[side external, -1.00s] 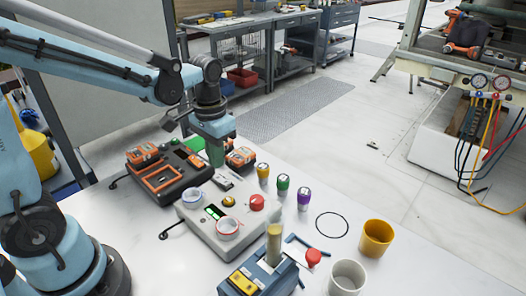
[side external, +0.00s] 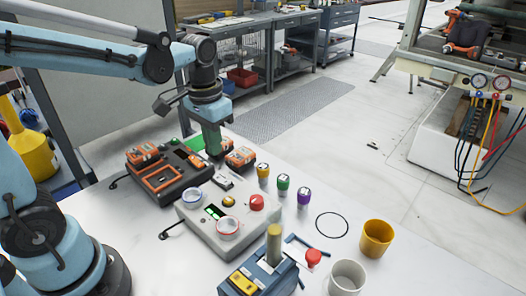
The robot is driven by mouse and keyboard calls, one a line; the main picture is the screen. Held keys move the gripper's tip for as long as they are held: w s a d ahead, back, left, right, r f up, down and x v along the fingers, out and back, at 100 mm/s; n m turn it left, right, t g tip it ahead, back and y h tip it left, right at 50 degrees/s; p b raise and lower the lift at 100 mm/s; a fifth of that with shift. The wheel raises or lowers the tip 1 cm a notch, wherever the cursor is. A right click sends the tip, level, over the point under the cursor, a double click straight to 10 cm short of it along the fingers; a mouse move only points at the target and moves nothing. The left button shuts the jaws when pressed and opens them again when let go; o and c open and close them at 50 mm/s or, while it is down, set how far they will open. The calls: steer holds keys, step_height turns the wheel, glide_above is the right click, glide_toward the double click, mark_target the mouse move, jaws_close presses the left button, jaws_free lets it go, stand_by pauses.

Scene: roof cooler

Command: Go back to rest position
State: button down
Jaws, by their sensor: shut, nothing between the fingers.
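My gripper (side external: 213,148) is in the side external view, pointing down at the back of the white table (side external: 420,262). It is shut and holds nothing. It hangs over or just behind the black and orange charger station (side external: 168,178), between its orange battery packs. Its lower tip is close to the packs, and I cannot tell the exact gap. The grey control box (side external: 203,240) with a red button (side external: 257,202) stands in front of it, apart from the gripper.
Yellow (side external: 263,173), green (side external: 283,185) and purple (side external: 304,197) capped pieces stand right of the box. A blue device (side external: 262,277), a black ring (side external: 332,225), a yellow cup (side external: 376,238) and a white cup (side external: 346,278) are nearer the front. The space above the table is open.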

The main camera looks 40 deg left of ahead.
steer(key=shift+s+d+r+t, duration=0.15)
steer(key=shift+s+d+t, duration=0.15)
steer(key=shift+s+t, duration=0.7)
steer(key=shift+s+d+r+t, duration=0.15)
steer(key=shift+s+d+t, duration=0.3)
steer(key=shift+t, duration=0.8)
steer(key=shift+s+d+r+t, duration=0.15)
steer(key=shift+s+t, duration=0.75)
steer(key=shift+t, duration=0.25)
steer(key=c, duration=1.8)
jaws_free()
